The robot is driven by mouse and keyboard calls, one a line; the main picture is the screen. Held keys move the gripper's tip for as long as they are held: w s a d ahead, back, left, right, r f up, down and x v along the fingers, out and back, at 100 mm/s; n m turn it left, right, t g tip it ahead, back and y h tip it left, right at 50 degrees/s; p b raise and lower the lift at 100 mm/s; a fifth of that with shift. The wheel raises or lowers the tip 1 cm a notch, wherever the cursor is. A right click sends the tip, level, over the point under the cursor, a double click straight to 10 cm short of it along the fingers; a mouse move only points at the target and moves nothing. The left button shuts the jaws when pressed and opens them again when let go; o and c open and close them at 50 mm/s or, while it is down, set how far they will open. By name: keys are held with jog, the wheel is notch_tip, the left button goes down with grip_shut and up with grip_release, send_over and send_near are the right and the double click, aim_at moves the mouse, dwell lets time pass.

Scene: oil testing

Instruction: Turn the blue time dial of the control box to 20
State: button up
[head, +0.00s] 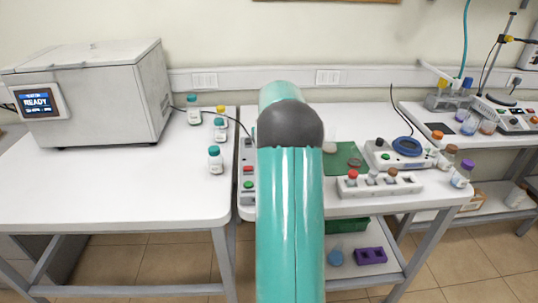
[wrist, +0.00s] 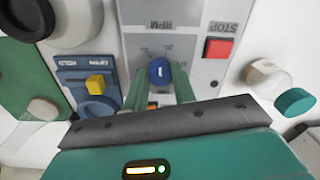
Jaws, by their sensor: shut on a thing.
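The control box (head: 247,172) stands at the left end of the middle table in the head view, mostly hidden behind my arm. In the wrist view its grey panel (wrist: 200,45) appears upside down, with an RPM label, a red STOP button (wrist: 217,48) and a blue dial (wrist: 159,70). My gripper (wrist: 160,82) comes from below, its two teal fingers on either side of the blue dial and shut on it. The dial shows a small white mark; the scale numbers around it are too small to read. My gripper is hidden in the head view.
A blue device with a yellow knob (wrist: 95,83) sits left of the panel in the wrist view. White bottles (head: 215,160) stand on the left table. A rack with coloured caps (head: 380,184) and a white instrument (head: 385,155) are right of my arm.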

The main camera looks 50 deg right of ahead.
jog(key=shift+r+m, duration=0.1)
jog(key=shift+m, duration=2.2)
jog(key=o, duration=1)
notch_tip(320, 180, up, 14)
jog(key=shift+s, duration=0.2)
